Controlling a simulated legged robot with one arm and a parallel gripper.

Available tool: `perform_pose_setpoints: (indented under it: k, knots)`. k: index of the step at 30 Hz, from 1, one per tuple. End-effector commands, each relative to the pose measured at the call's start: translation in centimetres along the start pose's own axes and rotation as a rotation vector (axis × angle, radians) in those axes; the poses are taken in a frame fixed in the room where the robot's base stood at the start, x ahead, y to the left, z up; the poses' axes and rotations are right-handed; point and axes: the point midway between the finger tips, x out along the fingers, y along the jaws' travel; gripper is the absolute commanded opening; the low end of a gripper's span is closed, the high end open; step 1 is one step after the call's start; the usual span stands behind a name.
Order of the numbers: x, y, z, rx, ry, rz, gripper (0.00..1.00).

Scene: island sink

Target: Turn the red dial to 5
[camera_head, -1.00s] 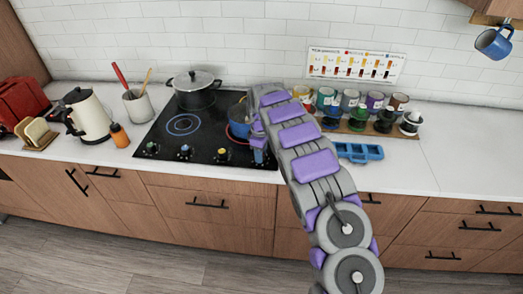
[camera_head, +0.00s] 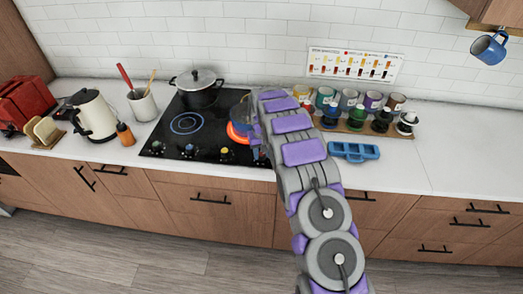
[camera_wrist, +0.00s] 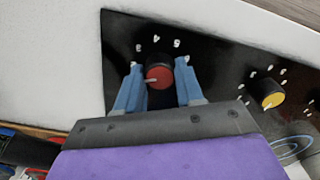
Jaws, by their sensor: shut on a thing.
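The red dial (camera_wrist: 160,76) is on the black front strip of the cooktop, with white marks around it. A pale pointer line on its red face points left in the wrist view. My gripper (camera_wrist: 159,66) is shut on the red dial, with a blue finger on each side of it. In the head view my arm hides the red dial.
A yellow dial (camera_wrist: 272,99) sits beside the red one. A blue tray (camera_head: 354,151) and a rack of jars (camera_head: 350,128) are right of my arm.

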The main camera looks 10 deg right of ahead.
Motion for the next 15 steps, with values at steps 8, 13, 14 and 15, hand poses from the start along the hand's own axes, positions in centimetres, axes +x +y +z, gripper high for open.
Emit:
perform_pose_setpoints:
  k: [8,13,14,15]
  knots:
    - [-0.17,-0.12,-0.16,0.259,0.004,-0.001,0.06]
    - [-0.18,-0.14,-0.14,0.420,0.003,-0.001,0.06]
    - [-0.17,-0.12,-0.12,0.448,0.003,-0.001,0.06]
    - [-0.18,-0.08,-0.11,0.487,0.003,0.000,0.06]
